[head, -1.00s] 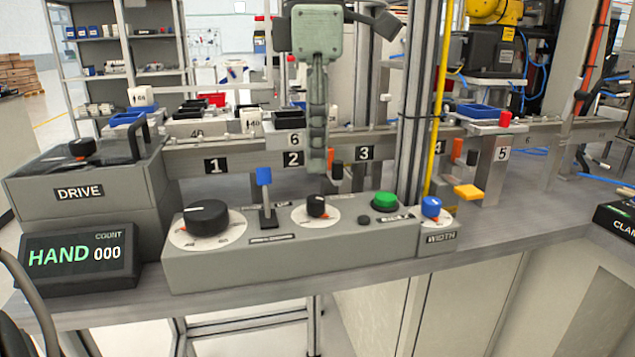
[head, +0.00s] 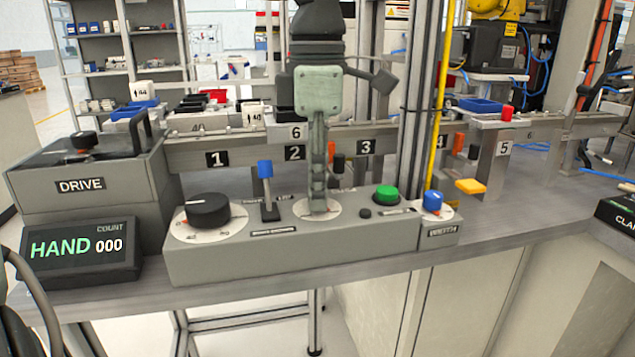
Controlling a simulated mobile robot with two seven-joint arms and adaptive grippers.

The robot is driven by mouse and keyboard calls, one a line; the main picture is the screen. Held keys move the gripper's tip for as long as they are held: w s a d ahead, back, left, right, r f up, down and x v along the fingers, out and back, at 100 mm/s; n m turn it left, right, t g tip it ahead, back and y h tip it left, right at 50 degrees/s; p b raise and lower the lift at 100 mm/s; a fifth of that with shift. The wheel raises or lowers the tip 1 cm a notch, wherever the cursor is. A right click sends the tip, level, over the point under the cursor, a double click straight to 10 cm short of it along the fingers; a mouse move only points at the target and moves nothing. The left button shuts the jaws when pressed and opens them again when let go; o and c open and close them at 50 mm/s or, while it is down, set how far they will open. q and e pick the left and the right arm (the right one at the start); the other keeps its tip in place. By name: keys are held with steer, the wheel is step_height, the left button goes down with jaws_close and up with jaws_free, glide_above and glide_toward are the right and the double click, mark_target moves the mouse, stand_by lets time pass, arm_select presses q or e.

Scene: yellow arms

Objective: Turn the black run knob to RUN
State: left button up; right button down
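A grey control panel (head: 290,258) stands on the bench. On its middle white dial (head: 333,210), the small black knob seen earlier is now hidden by my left gripper (head: 318,209). That gripper points down, its fingertips at the dial; they are seen edge-on, so I cannot tell whether they are open, shut or touching the knob. A larger black knob (head: 208,212) sits on a white dial at the panel's left. The knob labels are too small to read. The display (head: 80,254) reads HAND and 000. My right gripper is not in view.
A blue-topped lever (head: 265,170) stands just left of the gripper, a green button (head: 387,193) to its right. A blue knob (head: 432,201) is farther right. Behind runs a numbered rail (head: 235,158); a yellow upright pole (head: 438,110) rises at the right.

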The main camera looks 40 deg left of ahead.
arm_select(q)
jaws_close()
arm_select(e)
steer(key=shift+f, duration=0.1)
